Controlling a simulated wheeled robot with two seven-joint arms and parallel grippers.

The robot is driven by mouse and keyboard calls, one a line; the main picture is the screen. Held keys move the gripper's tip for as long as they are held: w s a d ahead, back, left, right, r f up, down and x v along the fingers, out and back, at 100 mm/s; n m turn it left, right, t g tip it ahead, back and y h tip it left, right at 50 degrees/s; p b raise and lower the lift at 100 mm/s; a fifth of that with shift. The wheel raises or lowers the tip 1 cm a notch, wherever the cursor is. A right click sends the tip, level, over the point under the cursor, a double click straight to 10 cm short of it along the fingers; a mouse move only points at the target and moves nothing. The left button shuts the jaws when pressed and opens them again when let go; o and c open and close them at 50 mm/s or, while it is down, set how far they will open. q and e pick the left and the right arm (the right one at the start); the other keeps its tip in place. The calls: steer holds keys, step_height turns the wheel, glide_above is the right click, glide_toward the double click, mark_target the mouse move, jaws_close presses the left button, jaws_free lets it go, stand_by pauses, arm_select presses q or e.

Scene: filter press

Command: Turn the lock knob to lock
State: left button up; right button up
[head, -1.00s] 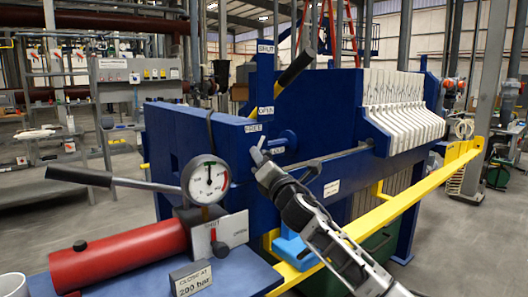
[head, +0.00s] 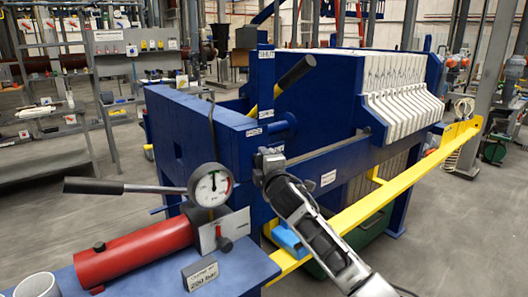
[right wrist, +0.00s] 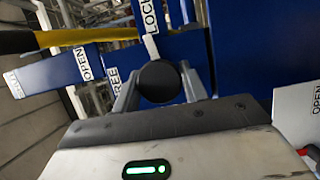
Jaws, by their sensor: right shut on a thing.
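The lock knob (right wrist: 160,83) is round and black and sits on the blue press frame (right wrist: 245,45). A pale pointer strip runs from it up towards the LOCK label (right wrist: 149,17); the FREE label (right wrist: 121,84) is to its left. My right gripper (right wrist: 158,90) is shut on the knob, one finger on each side. In the head view my right gripper (head: 268,160) is at the blue post just below the FREE label (head: 254,132) and hides the knob there. My left gripper is not in view.
A pressure gauge (head: 211,186), red cylinder (head: 135,251) and black-handled pump lever (head: 94,186) stand left of my right arm. A yellow rail (head: 400,198) runs along the right. White filter plates (head: 400,83) are behind.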

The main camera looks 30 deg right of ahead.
steer(key=shift+m+g+p, duration=0.3)
steer(key=shift+m+p, duration=0.4)
steer(key=shift+p, duration=0.05)
steer(key=o, duration=1)
steer(key=b+v, duration=0.1)
steer(key=v, duration=1.5)
steer(key=shift+d+r+b, duration=0.15)
steer(key=shift+b, duration=0.25)
